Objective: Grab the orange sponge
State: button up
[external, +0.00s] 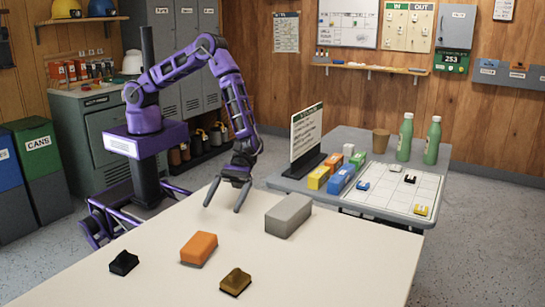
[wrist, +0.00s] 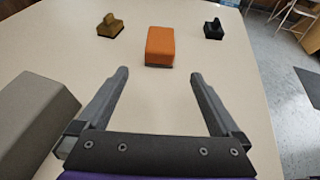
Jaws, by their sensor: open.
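The orange sponge (external: 199,248) is a block with a dark underside, lying on the cream table between a black item and a brown item. In the wrist view the orange sponge (wrist: 160,45) is ahead of my gripper, roughly centred between the fingers. My gripper (external: 223,196) is open and empty above the far part of the table, apart from the sponge. In the wrist view both fingers of my gripper (wrist: 158,78) are spread wide with bare table between them.
On the cream table (external: 330,260) stand a grey block (external: 288,215), a black item (external: 124,262) and a brown item (external: 236,282). A grey side table (external: 350,139) behind holds a sign, green bottles and coloured boxes. The table between gripper and sponge is clear.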

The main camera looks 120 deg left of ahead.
send_near(203, 240)
jog(key=d+f, duration=0.2)
jog(key=f, duration=0.1)
jog(key=shift+s+f, duration=0.15)
jog(key=shift+r+b+x, duration=0.2)
jog(key=shift+b+x, duration=0.05)
jog(key=shift+x, duration=1.35)
jog(key=shift+r+b+x, duration=0.2)
jog(key=shift+x, duration=1.4)
jog(key=shift+d, duration=0.15)
jog(key=c, duration=1.3)
